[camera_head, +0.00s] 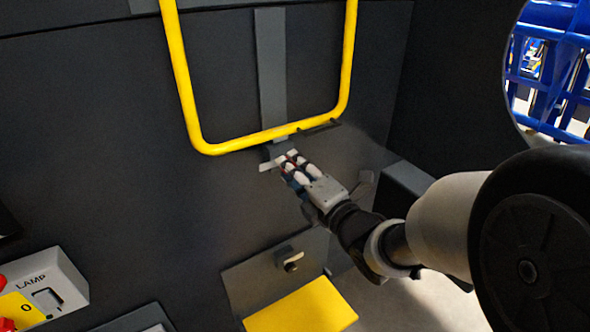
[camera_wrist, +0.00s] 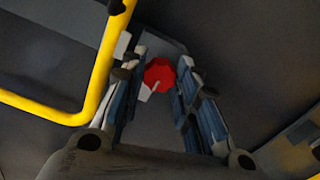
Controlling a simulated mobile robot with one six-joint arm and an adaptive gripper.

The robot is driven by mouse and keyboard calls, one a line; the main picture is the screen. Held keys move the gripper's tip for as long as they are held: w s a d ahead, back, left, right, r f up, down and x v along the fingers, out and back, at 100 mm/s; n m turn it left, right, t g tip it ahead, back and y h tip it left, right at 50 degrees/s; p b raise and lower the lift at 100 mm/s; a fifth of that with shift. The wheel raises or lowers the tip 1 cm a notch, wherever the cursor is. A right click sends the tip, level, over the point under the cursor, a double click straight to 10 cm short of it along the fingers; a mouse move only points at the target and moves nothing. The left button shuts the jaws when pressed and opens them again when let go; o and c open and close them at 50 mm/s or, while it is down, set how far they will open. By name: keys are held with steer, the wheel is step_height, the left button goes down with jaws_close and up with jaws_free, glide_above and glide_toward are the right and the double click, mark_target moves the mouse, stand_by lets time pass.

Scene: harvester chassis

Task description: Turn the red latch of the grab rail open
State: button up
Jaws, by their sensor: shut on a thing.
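The red latch (camera_wrist: 159,73) is a small red knob with a pale pointer, on a grey plate at the bottom of the grab rail. My gripper (camera_wrist: 157,82) has its two blue-padded fingers on either side of it and is shut on it. In the head view my gripper (camera_head: 287,160) reaches up from the lower right to just below the rail's bottom bar, and its fingers hide most of the latch. The yellow U-shaped grab rail (camera_head: 182,80) stands upright against the dark panel; part of it also shows at the left in the wrist view (camera_wrist: 106,55).
A grey box marked LAMP (camera_head: 62,278) with a yellow plate is at the lower left. A yellow-topped block (camera_head: 302,306) with a small handle (camera_head: 290,260) above it lies below my gripper. Blue racks (camera_head: 550,65) show at the upper right. The dark panel left of my gripper is clear.

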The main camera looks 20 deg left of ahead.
stand_by(0.4)
steer(key=o, duration=1.1)
steer(key=shift+c, duration=0.2)
steer(key=v, duration=0.7)
steer(key=shift+s+d, duration=0.1)
steer(key=shift+s, duration=0.05)
